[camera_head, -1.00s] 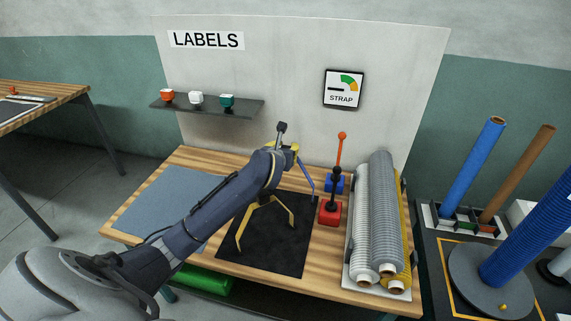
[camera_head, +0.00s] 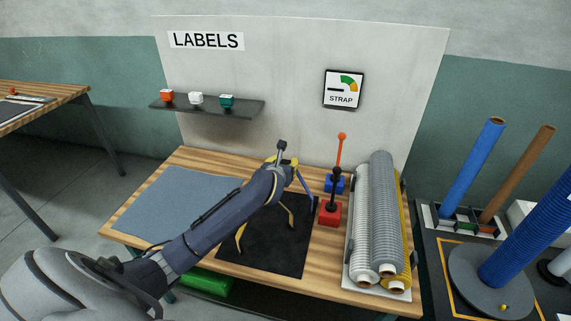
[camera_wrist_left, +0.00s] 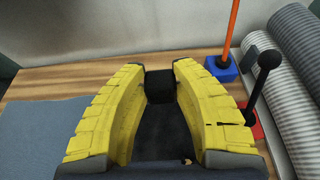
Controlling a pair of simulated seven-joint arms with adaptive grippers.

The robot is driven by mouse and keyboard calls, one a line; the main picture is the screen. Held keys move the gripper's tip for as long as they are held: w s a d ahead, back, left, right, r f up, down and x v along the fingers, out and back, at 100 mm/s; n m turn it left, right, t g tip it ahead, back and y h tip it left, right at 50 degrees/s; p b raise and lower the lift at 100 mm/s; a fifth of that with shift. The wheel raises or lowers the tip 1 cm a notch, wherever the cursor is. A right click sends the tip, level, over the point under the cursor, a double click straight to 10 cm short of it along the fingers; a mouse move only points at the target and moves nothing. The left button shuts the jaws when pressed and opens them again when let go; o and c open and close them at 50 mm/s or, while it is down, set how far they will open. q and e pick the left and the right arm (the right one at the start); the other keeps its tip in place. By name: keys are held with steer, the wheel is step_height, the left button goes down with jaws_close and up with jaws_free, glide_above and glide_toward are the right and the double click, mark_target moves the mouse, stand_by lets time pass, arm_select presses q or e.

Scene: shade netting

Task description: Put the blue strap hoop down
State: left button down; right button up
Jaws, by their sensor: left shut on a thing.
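My left gripper (camera_head: 291,162) has yellow fingers and is above the far part of the black mat (camera_head: 262,260). A thin blue strip (camera_head: 304,184), which looks like the blue strap hoop, slants down from its right side. Most of its loop is hidden or edge-on, and I cannot tell whether its lower end touches the mat or the table. In the left wrist view the yellow fingers (camera_wrist_left: 160,75) have a dark block (camera_wrist_left: 160,86) between them. The blue hoop does not show clearly there. My right gripper is not in view.
A red block (camera_head: 330,213) with a black lever and a blue block (camera_head: 340,184) with an orange rod stand right of the mat. Grey rolls (camera_head: 384,225) lie beyond them. A grey-blue sheet (camera_head: 175,205) lies left. Yellow angled pieces (camera_head: 240,237) show on the mat.

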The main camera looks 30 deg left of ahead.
arm_select(q)
steer(key=shift+f, duration=0.1)
steer(key=c, duration=1.1)
jaws_free()
steer(key=v, duration=1.2)
